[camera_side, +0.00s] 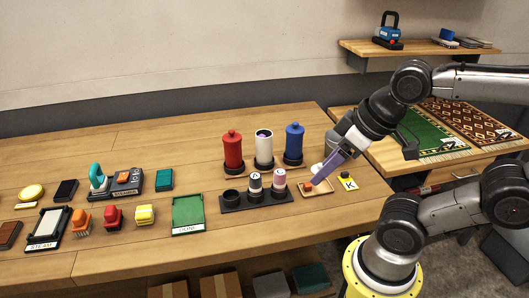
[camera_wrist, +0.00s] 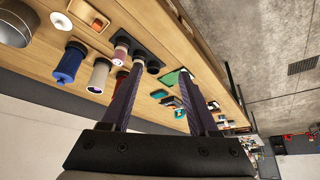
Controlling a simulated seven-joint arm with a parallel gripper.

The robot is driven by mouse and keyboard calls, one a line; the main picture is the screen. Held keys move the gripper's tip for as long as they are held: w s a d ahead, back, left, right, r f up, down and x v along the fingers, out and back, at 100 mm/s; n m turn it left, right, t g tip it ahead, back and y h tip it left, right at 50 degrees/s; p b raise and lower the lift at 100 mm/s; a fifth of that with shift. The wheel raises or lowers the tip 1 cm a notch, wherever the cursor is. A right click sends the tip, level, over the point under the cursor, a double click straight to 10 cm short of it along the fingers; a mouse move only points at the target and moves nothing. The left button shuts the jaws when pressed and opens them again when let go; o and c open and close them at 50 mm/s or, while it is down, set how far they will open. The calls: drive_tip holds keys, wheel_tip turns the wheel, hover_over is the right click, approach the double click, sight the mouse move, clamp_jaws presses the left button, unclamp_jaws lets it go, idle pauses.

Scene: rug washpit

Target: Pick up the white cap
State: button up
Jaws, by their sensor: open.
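The white cap (camera_side: 317,168) is a small pale round piece on the table, partly hidden behind my gripper in the side view. In the wrist view, what looks like the same white cap (camera_wrist: 61,21) lies at the upper left, beside a small wooden tray (camera_wrist: 77,7). My gripper (camera_side: 318,181) has purple fingers and hangs near the cap and the tray (camera_side: 326,190) in the side view. In the wrist view the fingers of my gripper (camera_wrist: 160,64) are spread with nothing between them, and the cap lies outside them to the left.
Red (camera_side: 232,150), white (camera_side: 264,147) and blue (camera_side: 294,142) bottles stand close behind. The white bottle's top shows purple. A black rack (camera_side: 232,205) holds small cylinders left of the tray. Brushes and pads fill the left.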

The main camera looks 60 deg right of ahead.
idle(0.3)
drive_tip(key=shift+o, duration=0.9)
